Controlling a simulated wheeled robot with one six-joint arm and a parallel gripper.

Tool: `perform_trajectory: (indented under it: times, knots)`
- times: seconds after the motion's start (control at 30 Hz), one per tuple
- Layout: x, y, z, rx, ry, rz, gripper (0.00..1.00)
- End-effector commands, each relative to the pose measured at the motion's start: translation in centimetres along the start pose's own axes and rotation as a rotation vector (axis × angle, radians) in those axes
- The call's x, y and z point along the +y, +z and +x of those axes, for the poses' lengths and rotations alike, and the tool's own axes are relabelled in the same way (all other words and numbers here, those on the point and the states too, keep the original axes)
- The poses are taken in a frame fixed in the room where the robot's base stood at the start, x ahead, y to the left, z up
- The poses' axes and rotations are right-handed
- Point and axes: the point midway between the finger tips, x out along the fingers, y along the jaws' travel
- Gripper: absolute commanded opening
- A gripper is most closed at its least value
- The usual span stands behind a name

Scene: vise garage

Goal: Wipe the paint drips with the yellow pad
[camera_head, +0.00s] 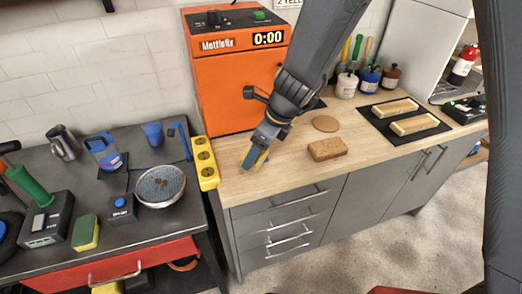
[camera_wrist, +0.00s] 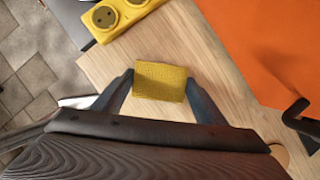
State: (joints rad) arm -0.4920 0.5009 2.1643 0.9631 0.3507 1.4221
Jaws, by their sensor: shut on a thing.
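My gripper (camera_head: 256,159) is low over the left end of the wooden worktop (camera_head: 285,178), in front of the orange machine. In the wrist view, my gripper (camera_wrist: 159,84) is shut on the yellow pad (camera_wrist: 160,80), with a finger against each side. In the head view only a sliver of the yellow pad (camera_head: 262,158) shows by the fingers. I cannot tell whether the pad touches the worktop. I cannot make out any paint drips; the wood around the pad looks clean in the wrist view.
A yellow socket strip (camera_head: 205,163) lies along the worktop's left edge. The orange machine (camera_head: 235,90) stands behind my gripper. A green-and-yellow sponge (camera_head: 85,233) is on the dark left bench.

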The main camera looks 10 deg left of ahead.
Motion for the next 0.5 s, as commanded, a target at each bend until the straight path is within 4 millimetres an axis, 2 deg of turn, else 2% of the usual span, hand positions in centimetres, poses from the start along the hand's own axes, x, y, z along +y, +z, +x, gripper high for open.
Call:
perform_trajectory:
  times: [0.03,0.5]
  knots:
    - [-0.2,0.3,-1.3,-0.002,-0.005,0.003,0.37]
    - [-0.5,1.4,-4.6,-0.002,-0.008,0.012,0.37]
